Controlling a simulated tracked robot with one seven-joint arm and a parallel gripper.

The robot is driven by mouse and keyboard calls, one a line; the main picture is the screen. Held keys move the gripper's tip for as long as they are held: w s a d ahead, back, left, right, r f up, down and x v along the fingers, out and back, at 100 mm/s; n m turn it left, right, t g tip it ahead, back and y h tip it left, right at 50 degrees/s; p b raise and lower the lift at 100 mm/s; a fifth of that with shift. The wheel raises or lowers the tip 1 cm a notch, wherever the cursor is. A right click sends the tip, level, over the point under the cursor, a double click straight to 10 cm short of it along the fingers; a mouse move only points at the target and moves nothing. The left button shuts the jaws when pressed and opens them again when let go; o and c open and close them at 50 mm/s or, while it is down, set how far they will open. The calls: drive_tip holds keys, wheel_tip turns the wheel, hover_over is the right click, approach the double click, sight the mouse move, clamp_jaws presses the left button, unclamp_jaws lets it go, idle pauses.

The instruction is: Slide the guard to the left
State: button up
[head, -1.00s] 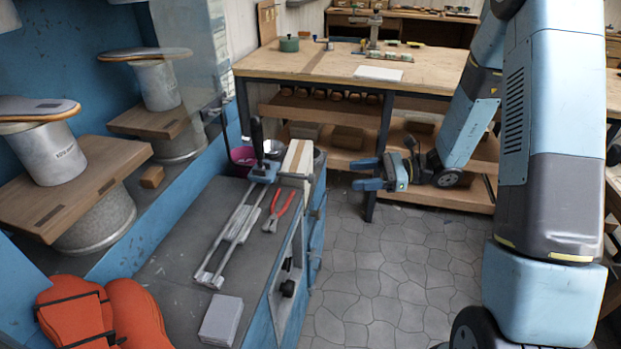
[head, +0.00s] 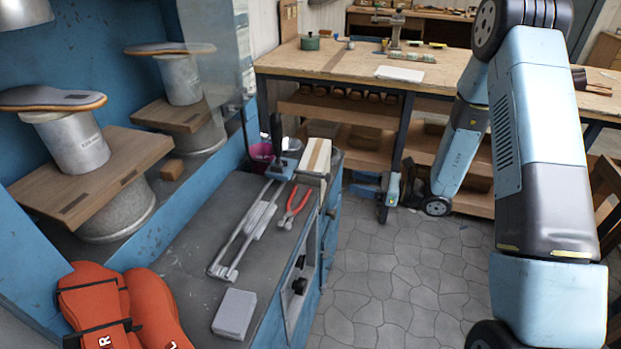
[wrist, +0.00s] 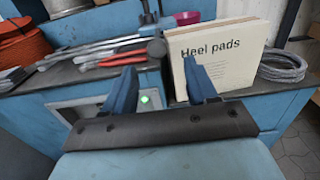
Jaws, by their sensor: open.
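The guard (head: 212,50) looks like a clear panel at the upper left of the head view, in front of the blue machine's recess. A dark upright bar (head: 246,125), perhaps its handle, stands by its lower right edge. The clear panel is hard to make out, and I cannot tell its exact edges. My gripper (head: 362,184) is over the floor to the right of the blue bench, well apart from the guard. In the wrist view my gripper (wrist: 158,85) has its two blue fingers spread, with nothing held between them. The guard is not clearly visible there.
A Heel pads box (wrist: 222,58) stands at the bench's right edge; it also shows in the head view (head: 316,158). A wooden workbench (head: 345,68) stands behind.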

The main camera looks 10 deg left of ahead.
drive_tip(key=a, duration=0.7)
drive_tip(key=shift+w, duration=0.35)
drive_tip(key=shift+d+r, duration=0.1)
drive_tip(key=shift+d, duration=0.05)
drive_tip(key=c, duration=1)
drive_tip(key=shift+d, duration=0.5)
clamp_jaws()
